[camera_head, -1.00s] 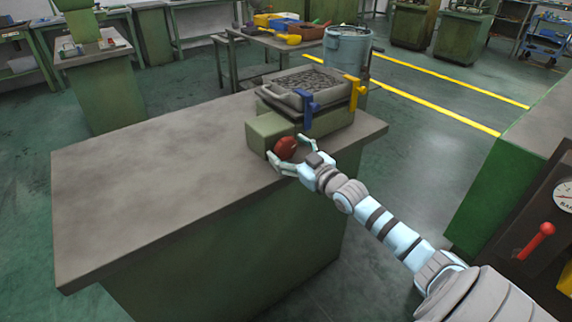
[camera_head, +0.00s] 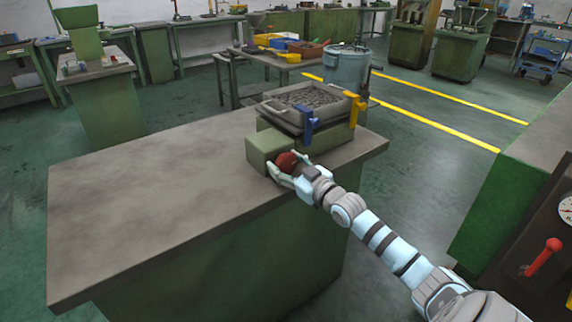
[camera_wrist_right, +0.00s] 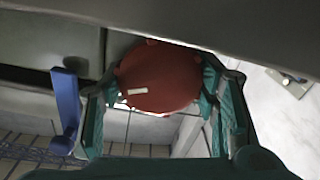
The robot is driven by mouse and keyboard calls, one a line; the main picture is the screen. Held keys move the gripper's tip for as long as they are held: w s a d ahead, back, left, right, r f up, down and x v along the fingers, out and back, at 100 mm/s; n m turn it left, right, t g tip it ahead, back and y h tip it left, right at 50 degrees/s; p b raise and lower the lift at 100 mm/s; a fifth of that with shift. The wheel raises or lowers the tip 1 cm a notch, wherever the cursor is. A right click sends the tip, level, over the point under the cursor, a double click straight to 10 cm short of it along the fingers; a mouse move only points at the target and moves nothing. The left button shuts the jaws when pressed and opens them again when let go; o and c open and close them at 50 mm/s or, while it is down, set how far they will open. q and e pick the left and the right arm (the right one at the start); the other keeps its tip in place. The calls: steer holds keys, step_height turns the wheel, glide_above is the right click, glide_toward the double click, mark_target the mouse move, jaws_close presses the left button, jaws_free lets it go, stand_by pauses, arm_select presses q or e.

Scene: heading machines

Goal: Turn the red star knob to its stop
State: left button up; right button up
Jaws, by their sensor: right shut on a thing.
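The red star knob (camera_head: 287,161) sits on the front of a green box (camera_head: 264,148) on the grey workbench. It also shows large in the right wrist view (camera_wrist_right: 158,78), with a pale mark on its face. My right gripper (camera_head: 286,170) is around the knob, with one finger on each side. In the right wrist view its green finger pads (camera_wrist_right: 155,105) lie at the knob's left and right edges. The knob's shaft is hidden. My left gripper is not in view.
A tray of dark parts (camera_head: 305,98) stands behind the box, with a blue clamp (camera_head: 309,122) and a yellow clamp (camera_head: 355,108) at its side. The left part of the workbench (camera_head: 140,205) is clear. A machine with a red lever (camera_head: 543,257) stands at the right.

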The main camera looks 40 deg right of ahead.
steer(key=shift+m, duration=0.3)
steer(key=m+p, duration=0.1)
steer(key=m, duration=0.2)
steer(key=shift+m, duration=0.4)
steer(key=m+p, duration=0.1)
steer(key=m, duration=0.4)
steer(key=shift+d+f+m, duration=0.1)
steer(key=shift+m, duration=0.3)
steer(key=o, duration=1.2)
